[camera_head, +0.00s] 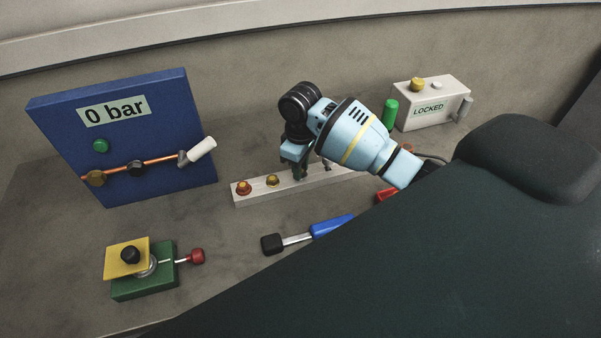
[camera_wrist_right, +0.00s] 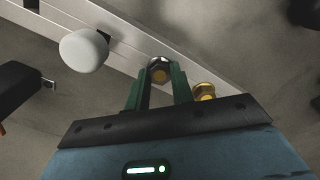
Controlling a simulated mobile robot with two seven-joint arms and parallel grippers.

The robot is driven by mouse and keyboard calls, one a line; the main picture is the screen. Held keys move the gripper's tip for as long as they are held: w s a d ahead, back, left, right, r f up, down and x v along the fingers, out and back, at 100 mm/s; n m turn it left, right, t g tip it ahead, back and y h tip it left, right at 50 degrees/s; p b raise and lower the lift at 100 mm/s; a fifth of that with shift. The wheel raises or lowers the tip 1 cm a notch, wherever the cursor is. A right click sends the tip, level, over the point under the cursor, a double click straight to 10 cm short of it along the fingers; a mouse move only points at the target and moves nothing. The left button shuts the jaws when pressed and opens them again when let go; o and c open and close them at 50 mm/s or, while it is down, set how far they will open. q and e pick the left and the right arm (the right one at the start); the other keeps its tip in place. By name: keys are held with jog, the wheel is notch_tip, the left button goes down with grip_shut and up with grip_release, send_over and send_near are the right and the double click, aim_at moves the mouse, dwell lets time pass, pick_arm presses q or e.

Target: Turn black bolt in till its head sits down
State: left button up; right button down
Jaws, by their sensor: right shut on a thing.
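A pale bar (camera_head: 312,182) with bolts along it lies on the table in the head view. My right gripper (camera_head: 300,173) points down at the bar and is shut. In the right wrist view its green fingers (camera_wrist_right: 160,88) close on the sides of a dark-rimmed bolt head (camera_wrist_right: 160,68) with a golden centre, which I take as the black bolt. The fingers mostly hide this bolt in the head view, and I cannot tell whether its head touches the bar. A yellow bolt (camera_head: 272,180) and a red-and-gold bolt (camera_head: 243,187) stand to its left. My left gripper is not in view.
A white round knob (camera_wrist_right: 83,50) is close to the fingers. A blue panel (camera_head: 150,170) reading "0 bar" stands left, a green block (camera_head: 145,288) with a yellow plate front left. A blue-handled tool (camera_head: 332,226) lies in front; a "LOCKED" box (camera_head: 440,96) stands back right.

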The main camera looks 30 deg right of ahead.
jog(key=m, duration=1)
dwell(0.4)
jog(key=shift+m, duration=0.8)
jog(key=m, duration=0.4)
jog(key=shift+f, duration=0.1)
